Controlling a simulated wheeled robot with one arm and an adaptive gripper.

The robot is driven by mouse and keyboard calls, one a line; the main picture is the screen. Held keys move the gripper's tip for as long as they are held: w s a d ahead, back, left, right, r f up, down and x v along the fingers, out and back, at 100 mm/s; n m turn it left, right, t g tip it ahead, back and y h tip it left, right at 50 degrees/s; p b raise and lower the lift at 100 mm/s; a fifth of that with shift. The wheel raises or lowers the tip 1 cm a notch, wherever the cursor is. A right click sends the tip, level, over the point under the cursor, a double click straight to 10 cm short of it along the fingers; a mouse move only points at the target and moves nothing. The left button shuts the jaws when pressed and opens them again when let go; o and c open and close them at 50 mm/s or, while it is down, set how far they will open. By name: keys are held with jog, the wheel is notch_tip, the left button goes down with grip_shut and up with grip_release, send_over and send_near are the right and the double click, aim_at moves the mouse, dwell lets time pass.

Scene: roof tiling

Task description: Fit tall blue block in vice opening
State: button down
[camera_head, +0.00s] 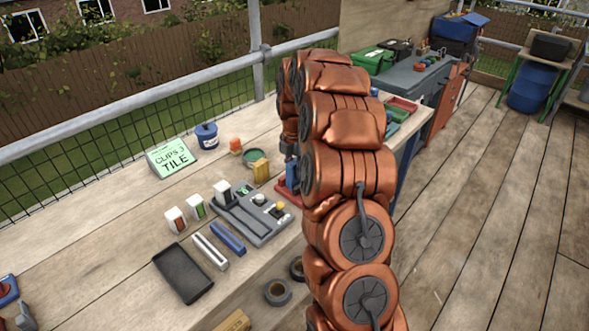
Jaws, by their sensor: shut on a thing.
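My gripper (289,152) is partly hidden behind my copper-coloured arm and points down at the right side of the work table. It is shut on the tall blue block (292,174), which looks upright below the fingers. A red thing (286,190), seemingly the vice, lies right under the block. My arm covers its right part. I cannot tell whether the block is inside the opening or just above it.
Left of the gripper are a grey fixture board (252,221), a yellow block (261,169) and a green round tin (251,158).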

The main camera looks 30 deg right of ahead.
dwell(0.3)
jog(key=c, duration=0.9)
grip_release()
jog(key=shift+r+p, duration=0.7)
jog(key=shift+r, duration=2.8)
